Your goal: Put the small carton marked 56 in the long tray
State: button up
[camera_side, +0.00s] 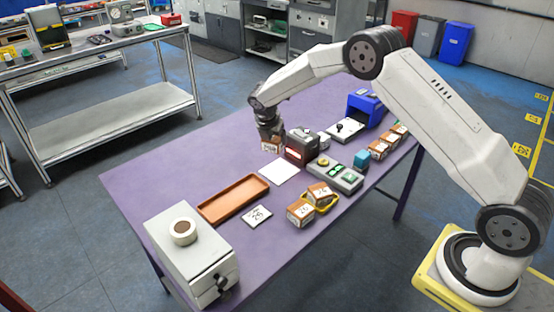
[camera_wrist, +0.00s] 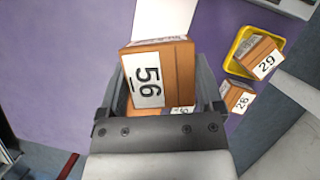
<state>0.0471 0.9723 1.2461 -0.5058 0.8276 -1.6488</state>
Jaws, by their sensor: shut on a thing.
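The small carton marked 56 (camera_wrist: 165,75) is orange-brown with a white label, and it sits between the two fingers of my gripper (camera_wrist: 168,92) in the wrist view. The carton appears held above the table; the exact gap is hard to tell. The long tray (camera_side: 233,198) is orange-brown, shallow and looks empty. It lies nearer the camera, to the lower left of my gripper.
A white sheet (camera_side: 280,172) lies between scanner and tray. Cartons marked 29 (camera_wrist: 264,58) and 26 (camera_wrist: 238,98) are at a yellow tray (camera_wrist: 238,48). A button box (camera_side: 336,175) and grey cabinet (camera_side: 190,258) also stand on the purple table.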

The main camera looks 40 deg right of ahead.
jog(key=s+a+r+n+t+y, duration=0.1)
jog(key=s+a+n+t+y, duration=0.1)
jog(key=s+a+n, duration=0.7)
jog(key=s+a, duration=0.3)
jog(key=a, duration=0.2)
jog(key=shift+s+a+t+y, duration=0.2)
jog(key=shift+s+t+y, duration=0.1)
jog(key=shift+w, duration=0.1)
jog(key=shift+w+a+f, duration=0.2)
jog(key=shift+w+f, duration=1.35)
jog(key=shift+w, duration=0.65)
jog(key=shift+w+a+f, duration=0.15)
jog(key=shift+w+f, duration=1.35)
jog(key=shift+w, duration=0.7)
jog(key=shift+w+a+f, duration=0.2)
jog(key=shift+w+f, duration=1.35)
jog(key=shift+w, duration=0.65)
jog(key=shift+f, duration=0.1)
